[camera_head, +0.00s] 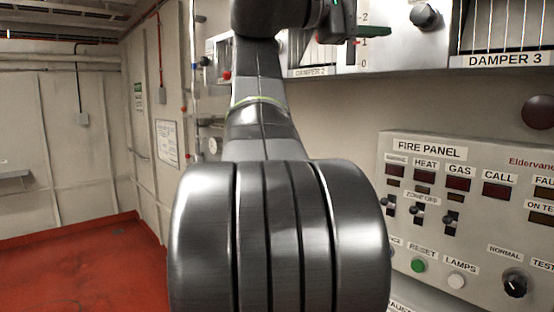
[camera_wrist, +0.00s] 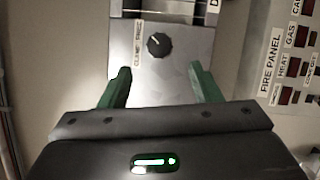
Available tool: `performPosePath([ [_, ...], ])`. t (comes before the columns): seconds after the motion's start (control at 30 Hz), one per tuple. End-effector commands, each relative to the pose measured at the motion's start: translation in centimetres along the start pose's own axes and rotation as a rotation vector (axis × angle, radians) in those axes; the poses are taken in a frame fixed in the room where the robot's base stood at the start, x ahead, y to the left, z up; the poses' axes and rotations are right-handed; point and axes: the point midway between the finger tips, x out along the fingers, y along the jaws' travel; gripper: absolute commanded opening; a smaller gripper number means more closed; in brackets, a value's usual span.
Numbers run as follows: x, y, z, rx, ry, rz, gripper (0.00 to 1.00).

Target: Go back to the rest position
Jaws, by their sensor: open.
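My gripper (camera_wrist: 160,88) is open in the wrist view, its two green fingers spread apart with nothing between them. Beyond the fingers is a grey metal plate with a black knob (camera_wrist: 159,45), apart from the fingertips in the picture. In the head view my arm rises through the middle, and part of my gripper (camera_head: 372,33) shows at the top, in front of the damper panels. The rest of the gripper is cut off or hidden there.
The fire panel (camera_head: 390,215), with switches, buttons and lamps, is on the wall at right. A black knob (camera_head: 427,17) and the DAMPER 3 unit (camera_head: 505,61) are above it. Open red floor (camera_head: 75,265) lies at left. A round dark red knob (camera_head: 540,112) is at far right.

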Motion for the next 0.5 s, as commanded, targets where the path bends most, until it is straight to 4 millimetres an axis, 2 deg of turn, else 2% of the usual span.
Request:
performPosePath([
  [0.5, 7.5, 0.2, 0.1, -0.001, -0.003, 0.000, 0.57],
])
